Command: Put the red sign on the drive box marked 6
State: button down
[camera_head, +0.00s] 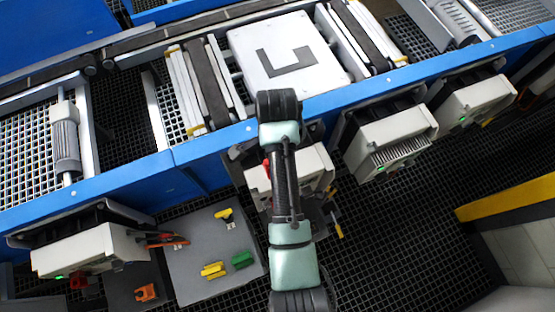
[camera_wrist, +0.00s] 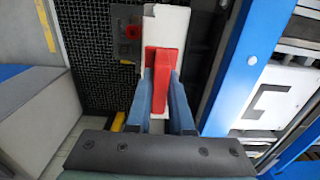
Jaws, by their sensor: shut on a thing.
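My gripper (camera_wrist: 159,92) is shut on the red sign (camera_wrist: 163,64), which sits between its blue fingers in the wrist view. A small red part of the sign (camera_head: 266,169) shows at the left of my arm in the head view. A white drive box (camera_wrist: 176,24) lies just beyond the sign in the wrist view. I cannot tell whether sign and box touch. In the head view this box (camera_head: 312,160) is partly hidden behind my arm, below the blue conveyor rail. I cannot read a number on any drive box. My fingertips are hidden in the head view.
Other drive boxes hang along the rail, one at left (camera_head: 85,252) and two at right (camera_head: 390,142) (camera_head: 475,100). A grey board (camera_head: 190,265) with yellow and green pieces lies at lower left. A white tray (camera_head: 318,77) sits on the conveyor. Dark grating floor is open at right.

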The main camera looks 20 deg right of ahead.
jog(key=shift+f+p, duration=0.4)
jog(key=shift+f, duration=1.8)
jog(key=shift+w, duration=0.1)
jog(key=shift+f, duration=0.2)
jog(key=c, duration=0.8)
grip_release()
jog(key=shift+r, duration=0.1)
notch_tip(320, 180, up, 11)
jog(key=shift+r+b, duration=0.15)
jog(key=shift+b, duration=0.15)
jog(key=shift+r+p, duration=0.5)
jog(key=shift+p, duration=0.05)
